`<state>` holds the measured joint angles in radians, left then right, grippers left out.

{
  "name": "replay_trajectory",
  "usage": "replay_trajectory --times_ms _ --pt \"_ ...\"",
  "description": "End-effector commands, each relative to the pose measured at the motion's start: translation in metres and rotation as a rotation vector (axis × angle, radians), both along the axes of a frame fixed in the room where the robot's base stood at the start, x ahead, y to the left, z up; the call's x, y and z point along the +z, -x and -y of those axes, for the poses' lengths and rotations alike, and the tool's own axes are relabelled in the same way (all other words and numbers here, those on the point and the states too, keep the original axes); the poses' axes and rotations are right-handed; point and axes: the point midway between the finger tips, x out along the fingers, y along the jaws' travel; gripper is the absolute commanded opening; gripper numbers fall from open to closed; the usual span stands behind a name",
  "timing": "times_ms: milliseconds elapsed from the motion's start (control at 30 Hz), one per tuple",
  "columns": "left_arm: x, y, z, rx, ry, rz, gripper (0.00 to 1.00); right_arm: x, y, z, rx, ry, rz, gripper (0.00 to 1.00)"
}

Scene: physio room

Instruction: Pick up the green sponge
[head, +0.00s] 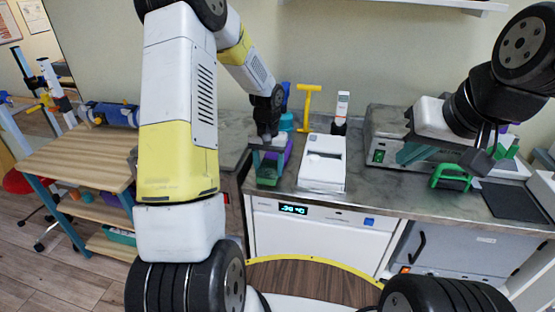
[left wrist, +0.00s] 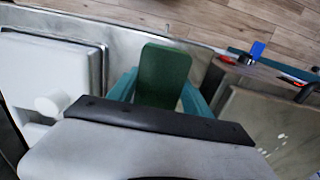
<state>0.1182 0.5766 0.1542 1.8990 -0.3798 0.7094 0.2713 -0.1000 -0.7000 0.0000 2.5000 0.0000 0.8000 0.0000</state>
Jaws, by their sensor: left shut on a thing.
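The green sponge (left wrist: 164,74) is a dark green block held between the teal fingers of my left gripper (left wrist: 158,92) in the left wrist view. The fingers press on its two sides, and the dark palm edge hides its near end. In the head view my left gripper (head: 268,158) points down at the left end of the counter, with the green sponge (head: 267,172) between its fingers. I cannot tell whether the sponge touches the counter. My right gripper (head: 412,154) is over the counter at the right, in front of a grey device; its finger gap is unclear.
The grey counter (head: 355,190) holds a purple bin (head: 287,152) beside my left gripper, a white box device (head: 323,162), a yellow T-shaped stand (head: 308,103) and a green frame (head: 450,178). A wooden table (head: 75,160) stands at the left.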

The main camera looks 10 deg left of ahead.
Motion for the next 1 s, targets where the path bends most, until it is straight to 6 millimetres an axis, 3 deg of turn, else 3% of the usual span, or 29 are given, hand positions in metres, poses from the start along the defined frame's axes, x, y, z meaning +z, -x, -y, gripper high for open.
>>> replay_trajectory --times_ms 133,700,1000 --pt "0.022 0.0 0.001 0.0 0.0 0.004 0.15 0.0 0.0 0.0 0.0 0.0 0.0 0.0" --pt "0.032 0.131 0.038 -0.001 0.0 0.001 0.15 0.0 0.0 0.0 0.0 0.0 0.0 0.0" --pt "0.033 0.154 0.044 0.001 0.0 0.0 0.15 0.0 0.0 0.0 0.0 0.0 0.0 0.0"
